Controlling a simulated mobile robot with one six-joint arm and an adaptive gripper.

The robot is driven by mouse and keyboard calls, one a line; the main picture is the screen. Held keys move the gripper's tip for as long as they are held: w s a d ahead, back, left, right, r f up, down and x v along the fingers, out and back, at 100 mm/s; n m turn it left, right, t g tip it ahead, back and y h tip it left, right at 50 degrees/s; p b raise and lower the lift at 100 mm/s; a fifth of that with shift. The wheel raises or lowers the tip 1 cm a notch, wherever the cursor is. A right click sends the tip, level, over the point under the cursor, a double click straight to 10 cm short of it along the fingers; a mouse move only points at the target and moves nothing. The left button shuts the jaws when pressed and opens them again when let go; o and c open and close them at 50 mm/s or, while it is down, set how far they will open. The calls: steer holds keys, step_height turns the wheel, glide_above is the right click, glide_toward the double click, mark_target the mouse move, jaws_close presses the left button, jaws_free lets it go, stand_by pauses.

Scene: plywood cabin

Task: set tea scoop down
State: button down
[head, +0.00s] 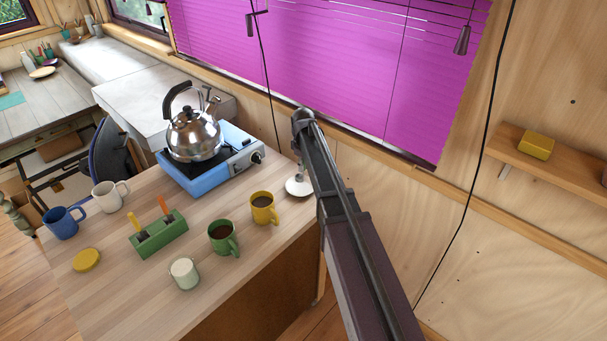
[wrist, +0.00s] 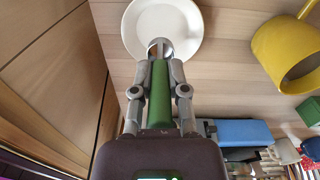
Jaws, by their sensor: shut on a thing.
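The tea scoop (wrist: 160,92) has a green handle, and its small metal end points at a round white saucer (wrist: 150,20). My gripper (wrist: 161,72) is shut on the green handle, with one finger on each side. The metal end lies over the saucer's near rim in the wrist view; I cannot tell whether it touches. In the head view the saucer (head: 298,188) sits at the table's right edge, partly behind my arm, which hides most of my gripper and the scoop.
A yellow mug (head: 263,208) stands just left of the saucer, and a green mug (head: 222,238) beyond it. A blue stove (head: 212,160) carries a steel kettle (head: 194,135). A green holder (head: 160,238) has yellow and orange handles in it. The wall is close on the right.

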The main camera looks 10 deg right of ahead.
mark_target(303, 180)
steer(key=shift+s+f+b, duration=0.1)
steer(key=shift+f+b, duration=1.15)
steer(key=shift+f, duration=0.4)
steer(key=shift+f, duration=0.15)
steer(key=c, duration=0.6)
jaws_free()
steer(key=shift+c, duration=0.2)
steer(key=shift+r, duration=0.2)
step_height(303, 180, up, 12)
steer(key=p, duration=1.2)
steer(key=shift+s, duration=0.15)
steer(key=s+m, duration=0.8)
steer(key=s, duration=2)
steer(key=shift+a, duration=0.3)
